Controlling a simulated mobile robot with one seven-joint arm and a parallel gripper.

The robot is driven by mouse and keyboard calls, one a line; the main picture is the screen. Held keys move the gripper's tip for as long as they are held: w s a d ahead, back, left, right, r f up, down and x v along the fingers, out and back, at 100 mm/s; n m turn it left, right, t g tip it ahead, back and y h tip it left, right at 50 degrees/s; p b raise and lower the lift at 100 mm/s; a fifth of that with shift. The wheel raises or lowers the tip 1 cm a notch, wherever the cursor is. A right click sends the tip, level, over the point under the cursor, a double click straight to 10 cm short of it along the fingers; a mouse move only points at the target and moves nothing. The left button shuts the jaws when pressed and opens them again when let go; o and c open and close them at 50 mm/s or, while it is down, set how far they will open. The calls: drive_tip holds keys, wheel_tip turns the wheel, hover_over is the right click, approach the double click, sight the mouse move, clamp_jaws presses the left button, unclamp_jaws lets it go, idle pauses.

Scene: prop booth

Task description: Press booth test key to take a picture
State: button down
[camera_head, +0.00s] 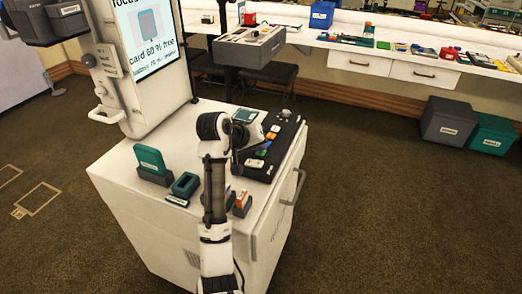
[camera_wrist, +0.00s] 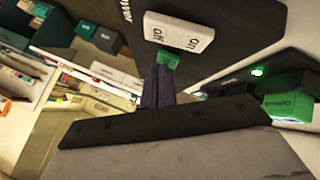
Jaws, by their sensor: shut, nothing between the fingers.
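A black key panel (camera_head: 284,132) lies on top of a white cabinet, with several coloured keys and a round knob. The key labels are too small to read, so I cannot tell which is the test key. My gripper (camera_wrist: 164,72) is shut and empty, its fingers pointing at the panel. In the wrist view a white Off/On switch (camera_wrist: 180,32) sits just beyond the fingertips. A small green piece shows at the tips; I cannot tell whether it is a key or part of the fingers, nor whether they touch the panel. My arm hides part of the panel in the head view.
A screen (camera_head: 146,36) stands at the back left of the white cabinet (camera_head: 130,199). A green block in a dark holder (camera_head: 150,160) and a small orange item (camera_head: 241,200) sit near my arm. In the wrist view a green light (camera_wrist: 257,72) glows at right.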

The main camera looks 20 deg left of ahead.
sight(259, 153)
drive_tip(key=shift+r+p, duration=0.6)
drive_tip(key=shift+r, duration=0.05)
wheel_tip(259, 153, up, 5)
drive_tip(key=p, duration=0.5)
idle(0.5)
